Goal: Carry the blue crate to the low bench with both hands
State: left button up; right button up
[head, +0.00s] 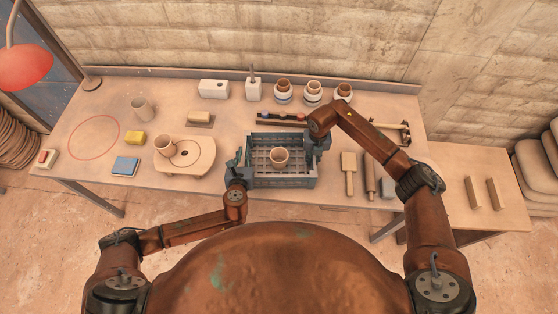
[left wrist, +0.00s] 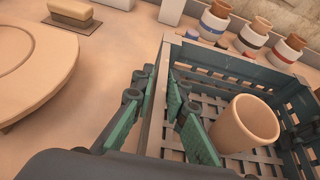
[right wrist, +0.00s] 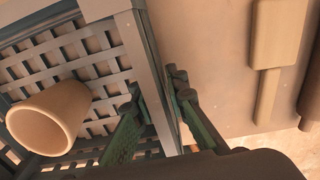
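The blue crate (head: 284,182), a grey-blue slatted box, is at the front middle of the work table with a clay cup (head: 279,157) inside. My left gripper (head: 237,172) is at its left wall; in the left wrist view its fingers (left wrist: 165,100) close on that wall (left wrist: 157,95) from both sides. My right gripper (head: 318,147) is at its right wall; in the right wrist view its fingers (right wrist: 157,95) hold that wall (right wrist: 143,60) between them. The crate looks level; I cannot tell whether it clears the tabletop. The low bench (head: 458,188) is at the right.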

pick_arm(q)
grip_shut()
pick_arm(e)
grip_shut()
pick_arm(q)
jog(key=shift+r, duration=0.1)
pick_arm(e)
jog(key=shift+r, duration=0.1)
